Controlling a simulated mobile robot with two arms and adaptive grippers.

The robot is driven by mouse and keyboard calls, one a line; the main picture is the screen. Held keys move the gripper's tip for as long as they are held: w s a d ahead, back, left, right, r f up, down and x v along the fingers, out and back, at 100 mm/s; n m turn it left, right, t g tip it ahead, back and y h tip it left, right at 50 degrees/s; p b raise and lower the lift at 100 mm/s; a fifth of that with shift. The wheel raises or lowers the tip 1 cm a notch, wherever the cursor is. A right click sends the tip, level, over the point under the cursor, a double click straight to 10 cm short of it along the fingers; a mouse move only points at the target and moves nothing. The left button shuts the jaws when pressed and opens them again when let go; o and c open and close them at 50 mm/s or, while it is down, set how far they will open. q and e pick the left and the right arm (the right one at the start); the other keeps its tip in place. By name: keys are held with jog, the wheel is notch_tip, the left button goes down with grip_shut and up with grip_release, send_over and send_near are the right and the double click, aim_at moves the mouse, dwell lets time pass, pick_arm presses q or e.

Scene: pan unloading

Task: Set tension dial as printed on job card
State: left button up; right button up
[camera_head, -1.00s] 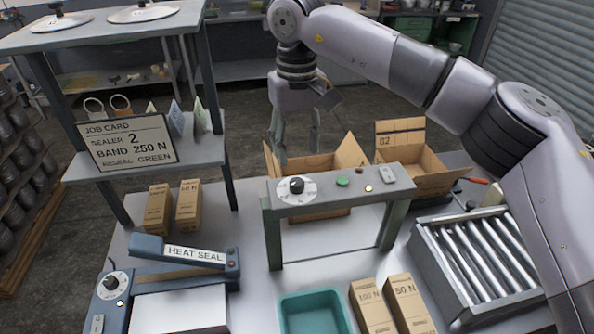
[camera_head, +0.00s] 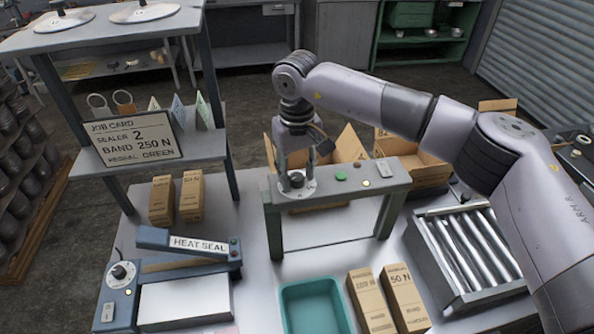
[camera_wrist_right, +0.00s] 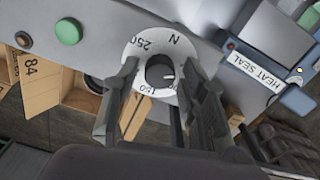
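The tension dial (camera_head: 297,181) is a dark knob on a white round scale, on top of the grey-green frame (camera_head: 350,180). In the wrist view, the knob (camera_wrist_right: 160,73) sits inside the scale (camera_wrist_right: 138,47), where 250, N and 150 are readable. A pale mark shows on the knob's right side. My right gripper (camera_head: 297,168) points down over the dial; in the wrist view its fingers (camera_wrist_right: 159,78) stand apart on both sides of the knob, with gaps showing. The job card (camera_head: 131,141) reads sealer 2, band 250 N, reseal green. My left gripper is out of view.
A green button (camera_head: 341,176) and a small yellowish button (camera_head: 366,184) sit right of the dial. The heat sealer (camera_head: 185,270), teal bin (camera_head: 315,292), small cartons (camera_head: 403,285) and roller conveyor (camera_head: 445,285) surround the frame. Open boxes (camera_head: 420,165) stand behind it.

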grip_shut()
dwell(0.3)
